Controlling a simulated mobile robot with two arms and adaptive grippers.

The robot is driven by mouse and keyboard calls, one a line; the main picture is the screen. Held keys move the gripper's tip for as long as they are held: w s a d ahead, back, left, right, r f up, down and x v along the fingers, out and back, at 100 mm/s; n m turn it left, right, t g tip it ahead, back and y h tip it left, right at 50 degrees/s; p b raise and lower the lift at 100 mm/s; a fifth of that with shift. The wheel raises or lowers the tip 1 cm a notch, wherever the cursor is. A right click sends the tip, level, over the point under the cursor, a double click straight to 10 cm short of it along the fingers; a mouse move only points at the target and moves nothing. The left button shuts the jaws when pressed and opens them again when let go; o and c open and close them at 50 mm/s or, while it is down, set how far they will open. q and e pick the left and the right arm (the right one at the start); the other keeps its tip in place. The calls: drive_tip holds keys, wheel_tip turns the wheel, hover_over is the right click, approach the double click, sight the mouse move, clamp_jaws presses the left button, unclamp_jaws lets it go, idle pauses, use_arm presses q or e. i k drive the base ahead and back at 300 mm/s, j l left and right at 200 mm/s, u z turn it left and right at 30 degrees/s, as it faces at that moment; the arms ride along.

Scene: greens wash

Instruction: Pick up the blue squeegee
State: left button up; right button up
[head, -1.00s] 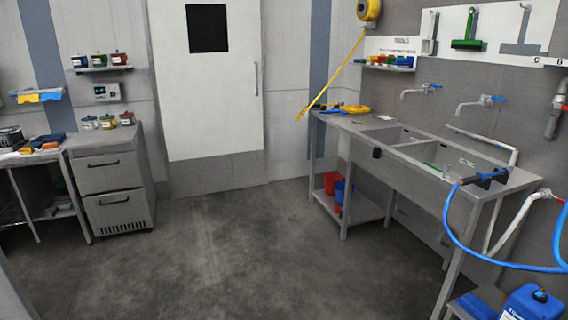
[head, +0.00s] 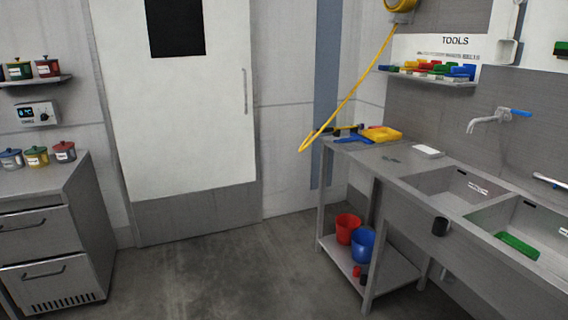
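A blue long-shaped item (head: 352,139) lies at the far left end of the steel sink bench (head: 408,160). It may be the blue squeegee, but it is too small to tell for sure. Dark and yellow items lie close around it, and a yellow tray (head: 384,133) is just to its right. Neither of my grippers is in view.
The bench has two sinks, one with a green item (head: 518,245). A red bucket (head: 346,228) and a blue bucket (head: 362,245) stand on its lower shelf. A yellow hose (head: 350,88) hangs by the bench's left end. The floor (head: 225,275) before the door is clear.

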sight(350, 139)
drive_tip(key=i+z, duration=0.1)
drive_tip(key=i, duration=0.4)
drive_tip(key=i+j+z, duration=0.1)
drive_tip(key=i, duration=0.35)
drive_tip(key=i+j+z, duration=0.1)
drive_tip(key=i, duration=0.4)
drive_tip(key=i+j+z, duration=0.1)
drive_tip(key=i, duration=0.35)
